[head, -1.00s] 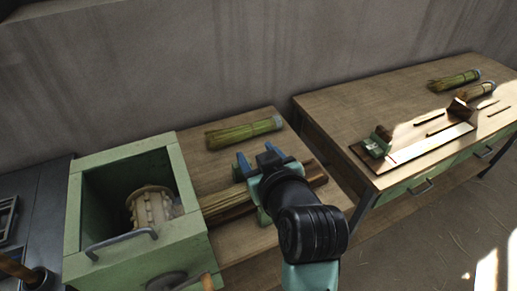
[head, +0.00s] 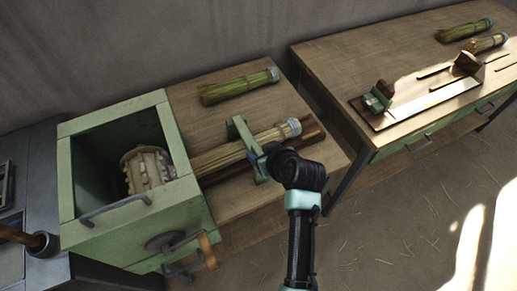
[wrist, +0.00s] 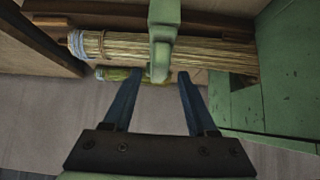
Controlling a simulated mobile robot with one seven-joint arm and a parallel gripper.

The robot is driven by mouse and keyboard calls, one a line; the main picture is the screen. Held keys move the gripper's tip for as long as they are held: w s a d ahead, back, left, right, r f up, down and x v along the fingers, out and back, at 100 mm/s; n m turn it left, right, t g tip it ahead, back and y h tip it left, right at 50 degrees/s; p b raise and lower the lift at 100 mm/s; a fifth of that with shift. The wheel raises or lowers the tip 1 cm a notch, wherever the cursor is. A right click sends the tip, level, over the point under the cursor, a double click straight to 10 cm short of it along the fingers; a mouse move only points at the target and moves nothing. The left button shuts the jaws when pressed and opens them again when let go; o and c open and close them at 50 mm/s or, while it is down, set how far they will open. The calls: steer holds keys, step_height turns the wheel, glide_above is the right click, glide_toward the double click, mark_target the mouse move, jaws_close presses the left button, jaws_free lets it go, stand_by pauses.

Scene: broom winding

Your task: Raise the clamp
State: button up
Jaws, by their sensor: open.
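The clamp (head: 240,136) is a green bracket standing across a straw bundle (head: 275,134) on the wooden bench beside the green machine. In the wrist view, the clamp (wrist: 163,30) crosses the bundle (wrist: 210,50), and its narrow end appears between my fingertips. My gripper (head: 262,160) is on the near side of the clamp, close to it; its fingertips are hard to make out in the head view. In the wrist view, my gripper (wrist: 157,80) has its two blue fingers spread with nothing held. I cannot tell whether a finger touches the clamp.
The green machine box (head: 120,165) with a pale ribbed drum (head: 147,170) inside and a handle in front stands left. A loose green bundle (head: 238,86) lies behind the clamp. A second bench (head: 350,66) with a fixture and bundles is at right, past a gap.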

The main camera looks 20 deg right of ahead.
mark_target(249, 138)
steer(key=shift+x, duration=1.45)
jaws_close()
stand_by(0.4)
